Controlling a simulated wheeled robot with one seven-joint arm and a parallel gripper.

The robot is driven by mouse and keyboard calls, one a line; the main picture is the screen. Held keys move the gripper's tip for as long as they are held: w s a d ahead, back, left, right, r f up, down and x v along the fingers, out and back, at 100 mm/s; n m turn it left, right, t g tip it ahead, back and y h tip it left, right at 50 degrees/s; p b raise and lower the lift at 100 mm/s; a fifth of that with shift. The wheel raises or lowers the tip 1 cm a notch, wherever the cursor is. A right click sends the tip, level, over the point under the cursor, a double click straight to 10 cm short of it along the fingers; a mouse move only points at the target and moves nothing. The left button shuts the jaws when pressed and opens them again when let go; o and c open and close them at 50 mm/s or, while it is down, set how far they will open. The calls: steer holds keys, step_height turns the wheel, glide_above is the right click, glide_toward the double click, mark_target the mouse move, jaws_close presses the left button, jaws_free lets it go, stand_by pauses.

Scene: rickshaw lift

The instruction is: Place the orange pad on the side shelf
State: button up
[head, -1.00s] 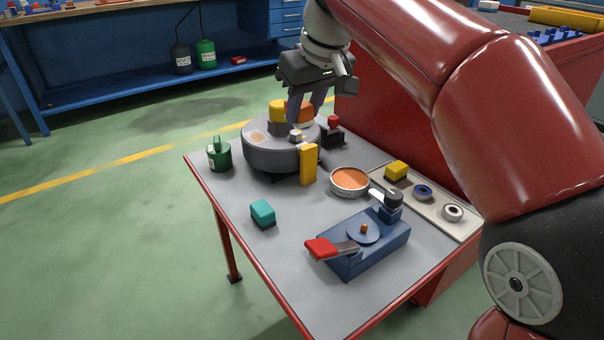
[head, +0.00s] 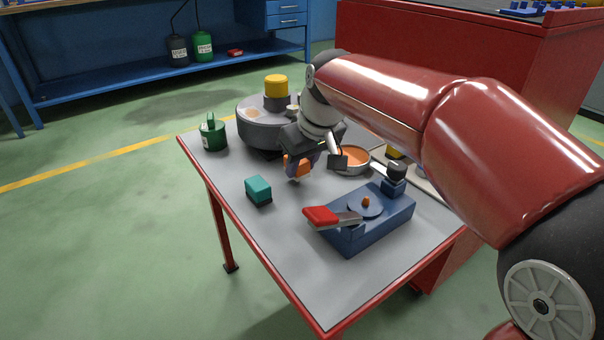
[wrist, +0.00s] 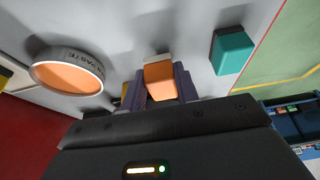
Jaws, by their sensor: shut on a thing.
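The orange pad (head: 296,168) is between the fingers of my gripper (head: 303,169), above the grey table top (head: 245,225). It also shows between the dark fingers in the wrist view (wrist: 160,84), with a pale strip along its far edge. The gripper is shut on it. The hand hides part of the pad in the head view. A pale ledge (head: 428,187) with a yellow-topped block (head: 396,152) runs along the table's right side, mostly behind my arm. I cannot tell for certain that this ledge is the side shelf.
A round grey machine (head: 262,135) with a yellow pad (head: 276,86) stands behind the gripper. A teal block (head: 259,190), a green can (head: 213,135), an orange-filled tin (head: 354,158) and a blue device with a red handle (head: 370,228) surround it. The front left table top is clear.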

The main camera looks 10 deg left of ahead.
steer(key=shift+f, duration=0.95)
steer(key=shift+f, duration=0.1)
steer(key=o, duration=1)
steer(key=shift+c, duration=0.2)
steer(key=p+v, duration=0.2)
steer(key=v, duration=1)
steer(key=shift+w+a, duration=0.1)
